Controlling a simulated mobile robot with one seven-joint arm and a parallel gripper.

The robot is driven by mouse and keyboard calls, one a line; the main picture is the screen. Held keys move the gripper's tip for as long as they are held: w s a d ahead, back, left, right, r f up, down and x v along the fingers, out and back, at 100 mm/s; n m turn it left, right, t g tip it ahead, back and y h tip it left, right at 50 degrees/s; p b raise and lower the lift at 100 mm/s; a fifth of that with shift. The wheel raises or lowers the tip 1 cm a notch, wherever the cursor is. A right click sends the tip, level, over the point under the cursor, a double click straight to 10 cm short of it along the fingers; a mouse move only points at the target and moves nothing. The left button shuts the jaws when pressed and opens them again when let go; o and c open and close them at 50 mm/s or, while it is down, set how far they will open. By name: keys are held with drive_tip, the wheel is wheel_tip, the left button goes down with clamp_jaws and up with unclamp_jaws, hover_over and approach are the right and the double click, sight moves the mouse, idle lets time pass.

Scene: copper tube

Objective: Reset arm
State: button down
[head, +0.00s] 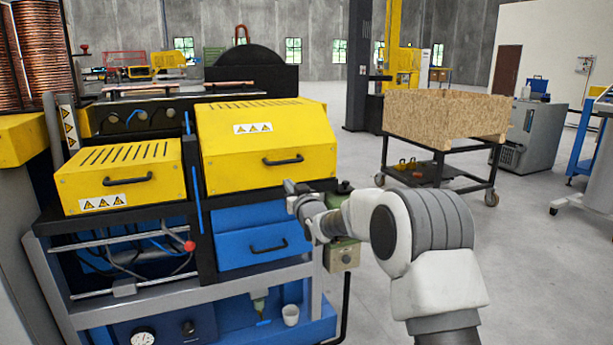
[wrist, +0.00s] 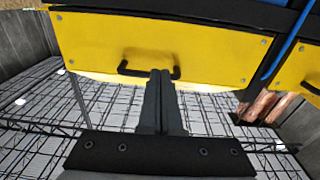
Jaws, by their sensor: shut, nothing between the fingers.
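My arm (head: 425,225) reaches in from the right in the head view. My gripper (head: 288,187) is in front of the machine, just below the black handle (head: 283,160) of the larger yellow cover (head: 265,140). In the wrist view my gripper (wrist: 160,76) has its two dark fingers together, with nothing seen between them. The fingertips overlap a black handle (wrist: 136,70) on a yellow panel (wrist: 205,50); I cannot tell whether they touch it.
A smaller yellow cover (head: 120,178) is at left and a blue drawer (head: 262,248) is below the larger one. Copper coils (head: 38,55) stand at far left. A cart with a chipboard box (head: 440,115) stands behind my arm. The floor (head: 545,260) at right is clear.

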drive_tip(key=s+d+r+m+g+h, duration=0.1)
drive_tip(key=s+d+r+g+h, duration=0.2)
drive_tip(key=s+d, duration=0.7)
drive_tip(key=s+d+r+m+g+h, duration=0.3)
drive_tip(key=s+d, duration=0.4)
drive_tip(key=s, duration=0.6)
drive_tip(key=s+d+f+g+h, duration=0.1)
drive_tip(key=s+d+f+g, duration=0.1)
drive_tip(key=s, duration=0.8)
drive_tip(key=s+d+f+m+g+p, duration=0.1)
drive_tip(key=s+d+f+g, duration=0.15)
drive_tip(key=s, duration=0.75)
drive_tip(key=s+d+f+g+h, duration=0.1)
drive_tip(key=s+d+f, duration=0.15)
drive_tip(key=s, duration=0.75)
wheel_tip(320, 180, up, 20)
drive_tip(key=p, duration=2)
drive_tip(key=shift+r, duration=0.25)
drive_tip(key=shift+a, duration=0.25)
